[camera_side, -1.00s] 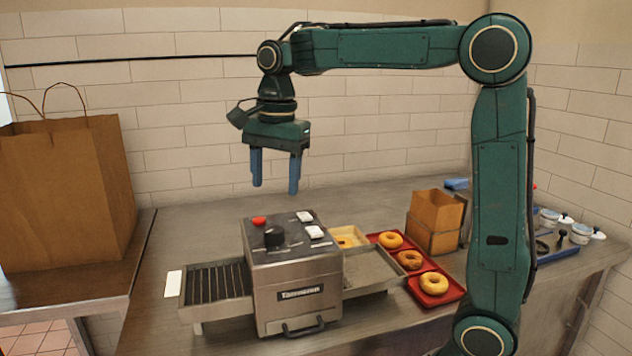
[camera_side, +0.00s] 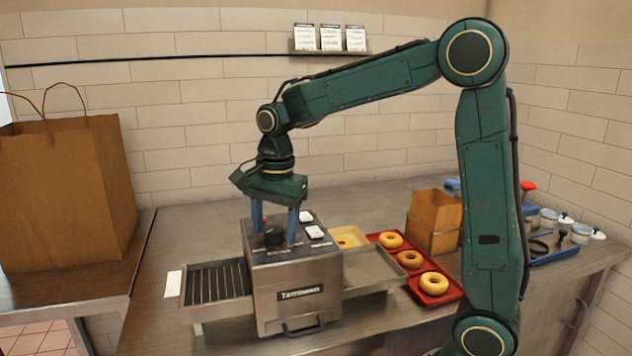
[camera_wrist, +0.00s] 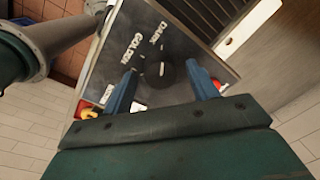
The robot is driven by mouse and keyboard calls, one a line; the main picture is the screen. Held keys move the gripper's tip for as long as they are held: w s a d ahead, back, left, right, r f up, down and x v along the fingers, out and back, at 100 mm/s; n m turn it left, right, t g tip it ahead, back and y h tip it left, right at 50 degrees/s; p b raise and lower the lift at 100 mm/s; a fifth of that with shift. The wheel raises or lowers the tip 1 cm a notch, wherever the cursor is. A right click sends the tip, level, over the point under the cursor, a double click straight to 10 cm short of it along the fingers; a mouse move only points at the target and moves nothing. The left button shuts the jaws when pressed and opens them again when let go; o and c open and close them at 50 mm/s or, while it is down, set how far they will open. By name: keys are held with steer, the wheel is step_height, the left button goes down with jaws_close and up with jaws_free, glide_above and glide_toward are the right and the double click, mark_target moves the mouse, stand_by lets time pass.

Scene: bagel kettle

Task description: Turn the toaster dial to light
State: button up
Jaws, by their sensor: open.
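The toaster (camera_side: 297,290) is a steel box with a dark top panel on the counter. Its black round dial (camera_side: 274,237) stands on that panel and also shows in the wrist view (camera_wrist: 160,74). The words GOLDEN and DARK are readable beside the dial in the wrist view; I cannot read a "light" label or tell where the dial points. My gripper (camera_side: 275,233) points straight down with its blue fingers open, one on each side of the dial, tips close to the panel. In the wrist view the fingers (camera_wrist: 161,68) flank the dial with gaps; I see no contact.
A slatted rack (camera_side: 214,283) extends left and a steel chute (camera_side: 372,268) right. A red tray (camera_side: 448,294) of bagels, a small box (camera_side: 434,220) and a large paper bag (camera_side: 62,195) stand around.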

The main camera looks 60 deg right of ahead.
steer(key=c, duration=1)
steer(key=shift+n, duration=0.4)
steer(key=n, duration=0.4)
steer(key=shift+w, duration=0.1)
steer(key=n, duration=0.5)
steer(key=shift+y, duration=0.3)
steer(key=n, duration=0.7)
steer(key=shift+w+g, duration=0.1)
steer(key=shift+g, duration=0.3)
steer(key=n, duration=0.7)
steer(key=shift+r, duration=0.1)
